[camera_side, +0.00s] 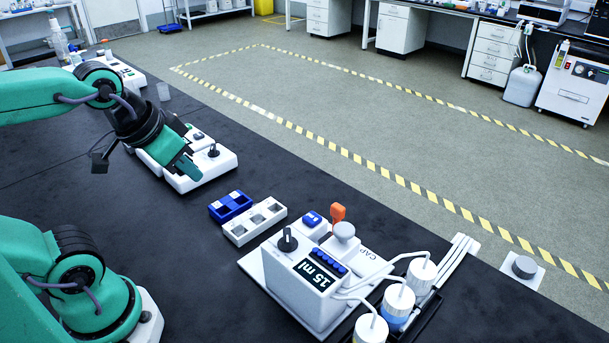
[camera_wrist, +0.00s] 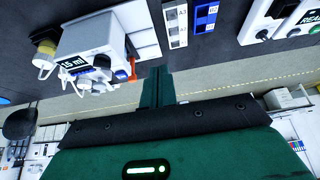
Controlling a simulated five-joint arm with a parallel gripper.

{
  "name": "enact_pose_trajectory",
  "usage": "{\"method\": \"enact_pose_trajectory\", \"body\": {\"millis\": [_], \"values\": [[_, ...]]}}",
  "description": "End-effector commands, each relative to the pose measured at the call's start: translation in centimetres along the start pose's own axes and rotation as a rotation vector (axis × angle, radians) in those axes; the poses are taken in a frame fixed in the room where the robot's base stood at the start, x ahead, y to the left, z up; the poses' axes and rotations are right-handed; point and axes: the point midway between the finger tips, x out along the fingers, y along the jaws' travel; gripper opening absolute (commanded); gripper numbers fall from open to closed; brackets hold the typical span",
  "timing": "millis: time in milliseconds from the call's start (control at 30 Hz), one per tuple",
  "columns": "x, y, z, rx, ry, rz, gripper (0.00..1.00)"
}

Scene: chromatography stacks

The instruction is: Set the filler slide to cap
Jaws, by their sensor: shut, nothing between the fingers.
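The filler (camera_side: 300,290) is a white box with a "15 ml" display, a black knob and a row of blue buttons, at lower centre in the side view. Behind it is a white section lettered CAP (camera_side: 362,252), with a round grey-white knob (camera_side: 344,231) and an orange handle (camera_side: 337,212). I cannot tell which part is the slide or its exact setting. The filler also shows upside down at upper left in the wrist view (camera_wrist: 92,48). My gripper (camera_side: 190,172) is shut and empty, well left of the filler, by a white unit with a black knob.
That white unit (camera_side: 215,165) stands close beside my gripper. A blue block (camera_side: 230,206) and a white rack (camera_side: 255,222) lie between it and the filler. White-capped bottles (camera_side: 398,298) with tubes stand right of the filler. The black bench in the foreground is clear.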

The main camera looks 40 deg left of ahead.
Motion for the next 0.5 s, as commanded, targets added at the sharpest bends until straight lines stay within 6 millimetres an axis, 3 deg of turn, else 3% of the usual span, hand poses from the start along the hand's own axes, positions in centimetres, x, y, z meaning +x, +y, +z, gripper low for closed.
{"method": "enact_pose_trajectory", "body": {"millis": [367,400,500], "values": [[0.0,0.0,-0.01,0.0,0.0,0.0,0.0],[0.0,0.0,-0.01,0.0,0.0,0.0,0.02],[0.0,0.01,-0.07,0.0,-0.001,0.0,0.22]]}}
